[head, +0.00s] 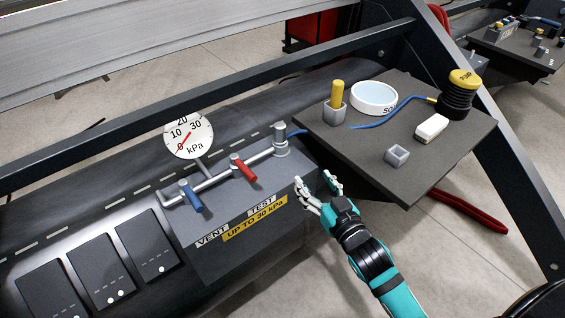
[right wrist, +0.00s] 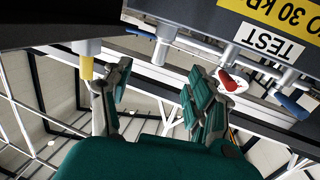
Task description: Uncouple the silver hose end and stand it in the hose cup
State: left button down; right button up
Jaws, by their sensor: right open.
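The silver hose end (head: 281,135) sits upright on the right end of the silver pipe, with a bit of blue hose beside it. An upright silver fitting (right wrist: 163,42) at the pipe's end shows in the right wrist view. A small square grey cup (head: 397,155), apparently empty, stands near the front of the dark shelf; I cannot read a label on it. My right gripper (head: 317,184) is open and empty, by the grey box's right end, below the hose end and apart from it. Its spread fingers show in the right wrist view (right wrist: 155,85). My left gripper is not in view.
The pipe carries a red lever (head: 243,168), a blue lever (head: 190,198) and a gauge (head: 189,135). The shelf (head: 345,150) holds a cup with a yellow stick (head: 337,94), a white round dish (head: 374,98), a white block (head: 431,128) and a yellow-topped black pump (head: 459,95).

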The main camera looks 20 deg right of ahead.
notch_tip(320, 180, up, 2)
jog(key=b, duration=0.2)
send_near(282, 134)
jog(key=shift+t+y, duration=0.3)
jog(key=shift+t, duration=0.1)
jog(key=w, duration=0.4)
jog(key=shift+w+a+f, duration=0.2)
jog(key=shift+w+f, duration=0.15)
jog(key=shift+f, duration=0.05)
jog(key=w, duration=0.1)
jog(key=w+b, duration=0.1)
jog(key=w, duration=0.3)
jog(key=shift+a+f, duration=0.1)
jog(key=shift+a, duration=0.25)
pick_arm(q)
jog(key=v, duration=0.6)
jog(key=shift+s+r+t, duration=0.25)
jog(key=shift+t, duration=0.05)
pick_arm(e)
jog(key=shift+c, duration=0.3)
grip_shut()
